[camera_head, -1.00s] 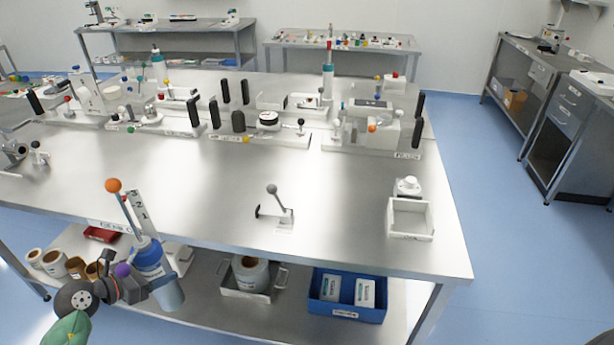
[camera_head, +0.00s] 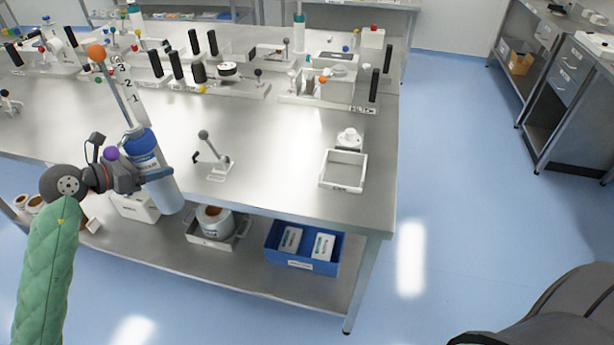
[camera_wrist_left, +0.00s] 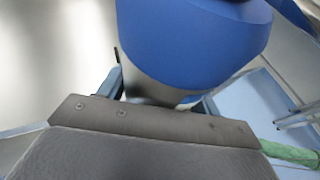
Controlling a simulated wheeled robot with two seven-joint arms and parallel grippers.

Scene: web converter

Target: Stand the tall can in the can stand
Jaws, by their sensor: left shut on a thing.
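The tall can (camera_head: 165,192) is pale with a blue band near its top. My left gripper (camera_head: 150,176) is shut around its upper body and holds it nearly upright, slightly tilted, in front of the table's front edge. In the left wrist view the can's blue part (camera_wrist_left: 190,40) fills the top centre, between the fingers (camera_wrist_left: 160,95). A white square open tray (camera_head: 342,184) sits at the table's right front; its label is too small to read, and I cannot tell whether it is the can stand. My right gripper is not in view.
A lever with an orange knob (camera_head: 97,52) rises behind the can. A small grey-knobbed lever (camera_head: 212,150) stands to its right. A blue bin (camera_head: 303,265) and a roll in a tray (camera_head: 213,220) are on the lower shelf. Bare tabletop (camera_head: 270,165) lies between lever and white tray.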

